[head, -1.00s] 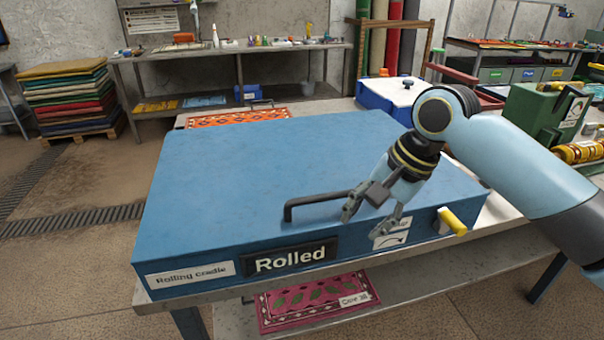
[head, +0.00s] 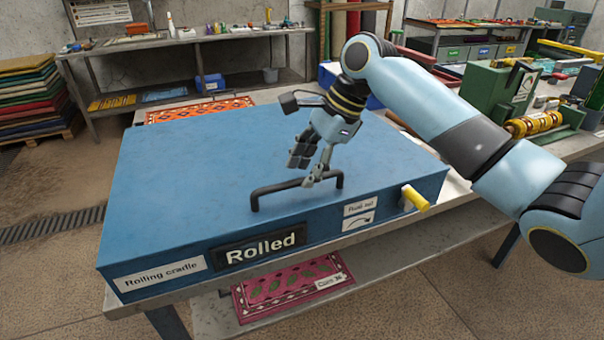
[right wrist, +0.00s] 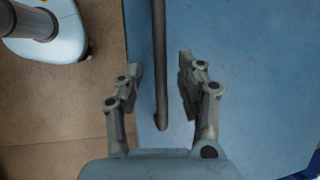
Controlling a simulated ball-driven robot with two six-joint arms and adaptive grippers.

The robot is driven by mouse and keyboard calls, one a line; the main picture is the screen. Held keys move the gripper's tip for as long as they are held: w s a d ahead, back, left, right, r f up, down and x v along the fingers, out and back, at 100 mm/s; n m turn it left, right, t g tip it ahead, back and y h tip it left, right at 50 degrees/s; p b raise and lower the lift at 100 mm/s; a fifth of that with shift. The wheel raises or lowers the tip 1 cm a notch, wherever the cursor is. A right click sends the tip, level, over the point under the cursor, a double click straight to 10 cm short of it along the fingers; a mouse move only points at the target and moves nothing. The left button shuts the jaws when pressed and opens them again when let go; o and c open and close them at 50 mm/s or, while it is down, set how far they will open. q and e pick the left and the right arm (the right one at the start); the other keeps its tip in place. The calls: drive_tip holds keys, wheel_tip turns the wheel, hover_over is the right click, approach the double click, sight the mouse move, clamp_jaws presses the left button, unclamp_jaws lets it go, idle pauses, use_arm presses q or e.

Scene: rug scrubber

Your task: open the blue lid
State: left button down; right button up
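The blue lid (head: 200,170) is the flat top of a large blue box on the table, and it lies closed. A black bar handle (head: 285,185) stands on it near the front edge. My right gripper (head: 306,176) is at the right part of the handle in the head view. In the right wrist view the open fingers of the right gripper (right wrist: 158,85) lie on either side of the handle bar (right wrist: 160,60), with gaps on both sides. Contact with the bar cannot be seen. My left gripper is not in view.
The box front has a "Rolled" sign (head: 258,247), a "Rolling cradle" label (head: 160,275) and a yellow-handled crank (head: 415,198). A green machine (head: 495,95) stands at the right. A pink rug (head: 290,285) lies on the lower shelf.

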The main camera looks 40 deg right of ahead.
drive_tip(key=shift+x, duration=1)
drive_tip(key=shift+c, duration=0.5)
clamp_jaws()
